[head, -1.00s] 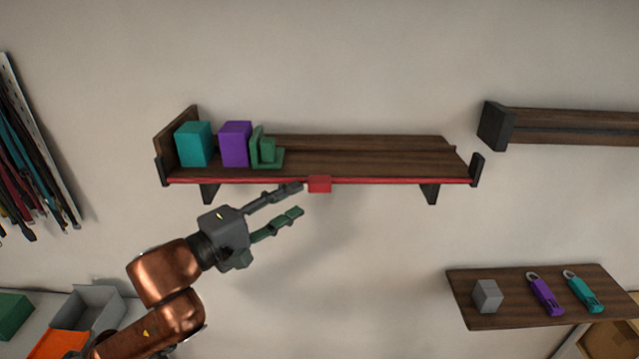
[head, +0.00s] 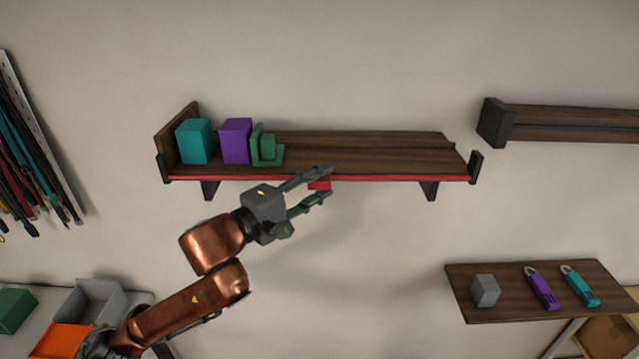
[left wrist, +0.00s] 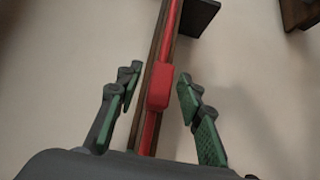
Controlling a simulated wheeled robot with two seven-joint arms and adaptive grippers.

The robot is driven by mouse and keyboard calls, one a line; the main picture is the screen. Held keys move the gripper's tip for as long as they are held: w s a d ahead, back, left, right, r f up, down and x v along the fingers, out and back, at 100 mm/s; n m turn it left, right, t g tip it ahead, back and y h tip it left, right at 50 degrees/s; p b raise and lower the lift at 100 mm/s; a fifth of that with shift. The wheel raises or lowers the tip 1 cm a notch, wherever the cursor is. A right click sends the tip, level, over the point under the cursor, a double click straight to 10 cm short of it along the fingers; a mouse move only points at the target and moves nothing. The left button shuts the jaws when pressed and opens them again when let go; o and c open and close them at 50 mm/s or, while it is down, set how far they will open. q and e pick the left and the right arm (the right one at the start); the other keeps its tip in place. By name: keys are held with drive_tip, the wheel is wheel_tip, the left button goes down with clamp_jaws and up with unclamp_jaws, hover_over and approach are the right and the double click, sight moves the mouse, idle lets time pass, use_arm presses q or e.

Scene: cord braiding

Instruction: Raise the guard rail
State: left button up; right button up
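The guard rail (head: 400,179) is a thin red bar along the front edge of the dark wooden shelf (head: 360,160), low between two dark end brackets. A red block-shaped grip (head: 319,185) sits near its middle. My left gripper (head: 328,182) is open, with its fingers on either side of the grip in the head view. In the left wrist view the red grip (left wrist: 160,87) lies between the two open green-padded fingers, with gaps on both sides. Contact is not visible. My right gripper is not in view.
A teal block (head: 194,141), a purple block (head: 236,141) and a green bookend-like piece (head: 266,150) stand on the shelf's left part. A lower board (head: 515,303) at right holds a grey cube and two tags. Cords hang at far left.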

use_arm(q)
clamp_jaws()
idle(0.5)
wheel_tip(320, 180, up, 5)
drive_tip(key=p, duration=0.4)
drive_tip(key=shift+f, duration=0.2)
drive_tip(key=shift+o, duration=0.2)
unclamp_jaws()
drive_tip(key=v, duration=1.2)
